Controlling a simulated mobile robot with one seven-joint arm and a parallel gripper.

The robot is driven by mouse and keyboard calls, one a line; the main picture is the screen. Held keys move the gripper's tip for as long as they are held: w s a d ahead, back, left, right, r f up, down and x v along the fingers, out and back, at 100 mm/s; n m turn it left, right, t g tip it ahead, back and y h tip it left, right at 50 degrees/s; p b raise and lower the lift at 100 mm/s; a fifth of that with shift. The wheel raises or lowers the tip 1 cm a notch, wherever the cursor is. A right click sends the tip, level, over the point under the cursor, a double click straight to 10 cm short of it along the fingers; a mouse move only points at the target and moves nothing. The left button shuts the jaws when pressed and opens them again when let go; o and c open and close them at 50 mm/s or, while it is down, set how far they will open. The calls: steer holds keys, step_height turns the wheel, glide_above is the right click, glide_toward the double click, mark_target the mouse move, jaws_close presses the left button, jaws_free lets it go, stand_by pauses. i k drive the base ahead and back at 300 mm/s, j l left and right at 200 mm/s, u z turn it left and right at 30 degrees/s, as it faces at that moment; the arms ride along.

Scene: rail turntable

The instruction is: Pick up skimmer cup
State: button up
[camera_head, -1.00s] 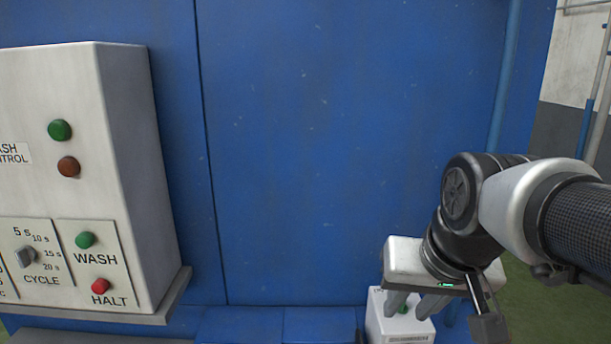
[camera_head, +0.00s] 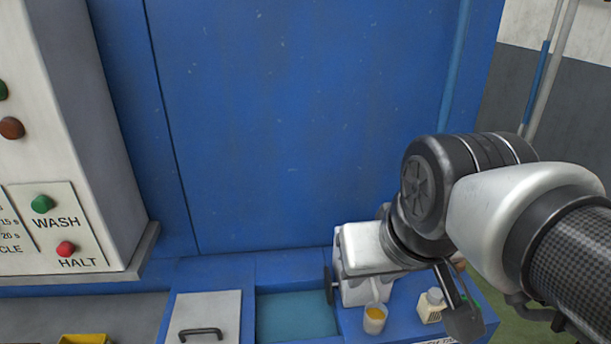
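A small whitish cup with orange-yellow contents, which looks like the skimmer cup (camera_head: 374,318), stands upright on the blue ledge at the lower right of the head view. My gripper (camera_head: 372,264) hangs at the end of my arm, just above and behind the cup in the picture. It appears apart from the cup.
A white unit (camera_head: 352,290) with a dark disc stands beside a teal liquid-filled tank (camera_head: 297,318). A small white bottle (camera_head: 431,305) is right of the cup. A handled lid (camera_head: 203,318), yellow object (camera_head: 84,339) and control box (camera_head: 75,130) are left. A blue wall (camera_head: 300,120) rises behind.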

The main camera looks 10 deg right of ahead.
mark_target(374, 318)
steer(key=k+j, duration=0.1)
steer(key=k+j+u, duration=0.45)
steer(key=u, duration=1.55)
steer(key=z, duration=0.45)
steer(key=l+z, duration=0.1)
steer(key=z, duration=0.75)
steer(key=l+z, duration=0.1)
steer(key=z, duration=0.75)
steer(key=i+j+z, duration=0.1)
steer(key=z, duration=0.35)
